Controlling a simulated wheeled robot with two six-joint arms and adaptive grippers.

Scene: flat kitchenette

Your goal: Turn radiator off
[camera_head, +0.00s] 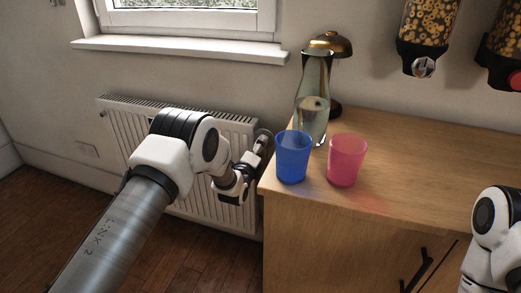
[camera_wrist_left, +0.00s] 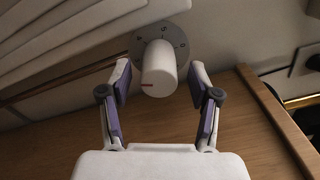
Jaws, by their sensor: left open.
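The white radiator (camera_head: 118,135) stands against the wall under the window in the head view. In the left wrist view its white round knob (camera_wrist_left: 160,68) has a small red mark and sits on a grey dial (camera_wrist_left: 178,42) with markings. My left gripper (camera_head: 263,141) is at the radiator's right end, beside the cabinet. In the wrist view the fingers of my left gripper (camera_wrist_left: 160,82) are apart, one on each side of the knob, with gaps visible between pads and knob. In the head view the knob is hidden behind my gripper. My right gripper is outside the views.
A wooden cabinet (camera_head: 420,145) stands close to the right of my left gripper. On it are a blue cup (camera_head: 292,158), a pink cup (camera_head: 345,160), a glass carafe (camera_head: 312,105) and a dark lamp with a brass top (camera_head: 332,43). Wooden floor (camera_head: 40,215) is clear at left.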

